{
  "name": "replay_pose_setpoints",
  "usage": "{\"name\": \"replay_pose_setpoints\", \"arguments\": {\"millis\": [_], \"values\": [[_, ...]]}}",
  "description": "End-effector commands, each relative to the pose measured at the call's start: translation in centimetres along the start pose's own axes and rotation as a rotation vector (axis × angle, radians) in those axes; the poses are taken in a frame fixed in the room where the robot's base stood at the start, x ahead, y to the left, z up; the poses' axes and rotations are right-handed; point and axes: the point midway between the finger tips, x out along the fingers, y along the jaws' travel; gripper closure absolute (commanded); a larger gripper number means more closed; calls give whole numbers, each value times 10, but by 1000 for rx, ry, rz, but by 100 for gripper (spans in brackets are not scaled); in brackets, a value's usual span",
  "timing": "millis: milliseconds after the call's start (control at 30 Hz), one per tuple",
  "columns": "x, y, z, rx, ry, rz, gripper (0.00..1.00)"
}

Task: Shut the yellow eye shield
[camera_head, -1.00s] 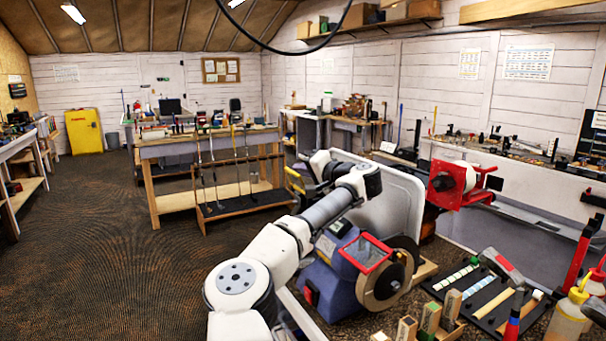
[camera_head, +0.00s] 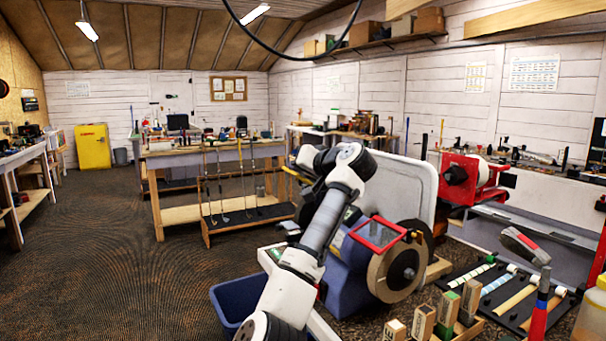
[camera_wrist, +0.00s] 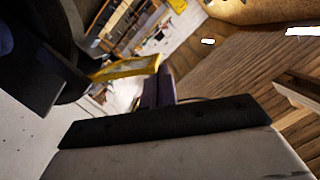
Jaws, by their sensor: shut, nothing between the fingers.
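The yellow eye shield (camera_head: 298,175) shows in the head view as a thin slanted strip just left of my wrist, mostly hidden by my arm. In the wrist view it is a yellow-framed plate (camera_wrist: 128,68), tilted up beside a dark rounded housing (camera_wrist: 45,65). My gripper (camera_wrist: 160,78) is shut and empty, its fingertips close to the right end of the yellow frame. I cannot tell whether they touch it. The blue bench grinder (camera_head: 352,258) stands behind my arm, with a red-framed eye shield (camera_head: 377,235) over its right wheel (camera_head: 399,272).
A pale upright panel (camera_head: 405,190) stands behind the grinder. A red machine (camera_head: 470,180) is to its right. Wooden blocks (camera_head: 423,322) and a dark rack of grips (camera_head: 505,300) lie in front. A blue bin (camera_head: 228,300) stands at the left; the floor beyond is clear.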

Motion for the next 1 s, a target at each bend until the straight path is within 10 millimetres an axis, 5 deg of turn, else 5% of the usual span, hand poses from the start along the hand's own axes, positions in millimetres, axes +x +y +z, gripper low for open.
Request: {"name": "replay_pose_setpoints", "arguments": {"millis": [1000], "values": [[14,7,59,-829,0,210,100]]}}
